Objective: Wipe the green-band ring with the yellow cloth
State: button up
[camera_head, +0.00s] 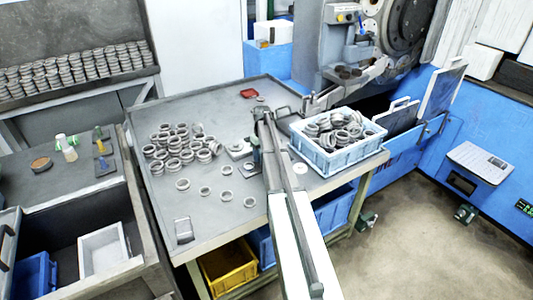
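My arm reaches over the grey work table (215,240) from the lower right. My gripper (256,163) appears to hang near the table's middle, beside a small grey block (238,149) with a round piece on it. The fingers are too small and dark to tell whether they are open or shut. Many grey metal rings (180,148) lie loose and heaped on the left of the table, with several single rings nearer the front. I cannot make out a green band on any ring. I cannot identify a yellow cloth. My arm hides part of the table.
A light-blue crate (333,162) full of rings stands at the table's right. A red item (249,93) lies at the back. A small metal box (183,230) sits front left. A side bench (30,185) holds small bottles. The grinder (385,50) stands behind. The table's front left is mostly clear.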

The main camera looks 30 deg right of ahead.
jog(key=d, duration=0.3)
jog(key=shift+d, duration=0.15)
jog(key=shift+r, duration=0.15)
notch_tip(320, 180, up, 8)
dwell(0.4)
dwell(0.4)
